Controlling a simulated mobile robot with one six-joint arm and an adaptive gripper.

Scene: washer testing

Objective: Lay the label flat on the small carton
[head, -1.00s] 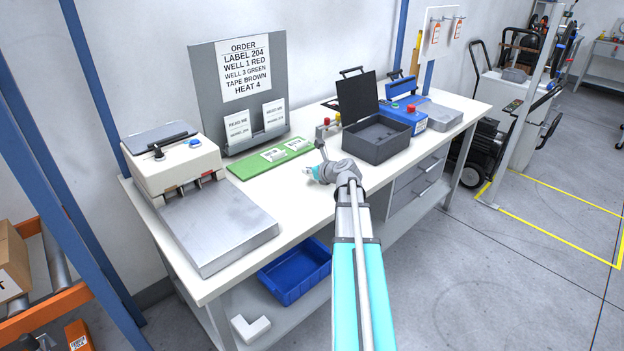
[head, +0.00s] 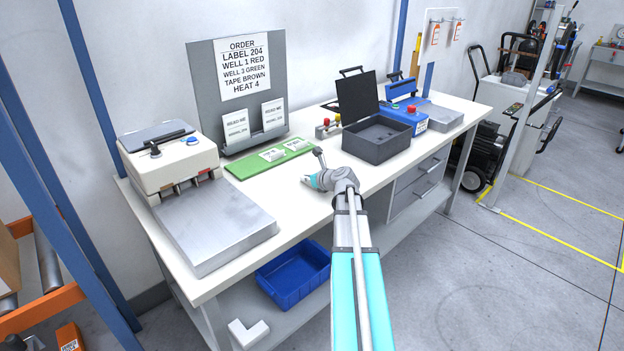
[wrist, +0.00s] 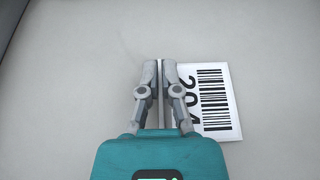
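My gripper (wrist: 160,65) points down in the wrist view, its two fingers almost together with a thin pale strip between them. A white label (wrist: 219,100) with a barcode and the number 204 shows face-on just right of the fingers. Its left edge meets the fingers, which appear shut on it there. In the head view my gripper (head: 309,181) is over the front part of the white bench; the label cannot be made out there. A brown carton (head: 8,262) is partly in view at the far left; I cannot tell whether it is the small carton.
The white bench (head: 300,207) carries a machine with a metal plate (head: 215,225), a green mat (head: 243,168) with labels, an order board (head: 208,90), an open dark grey box (head: 378,150) and a blue device (head: 403,117). An orange-framed roller rack (head: 45,308) stands at left.

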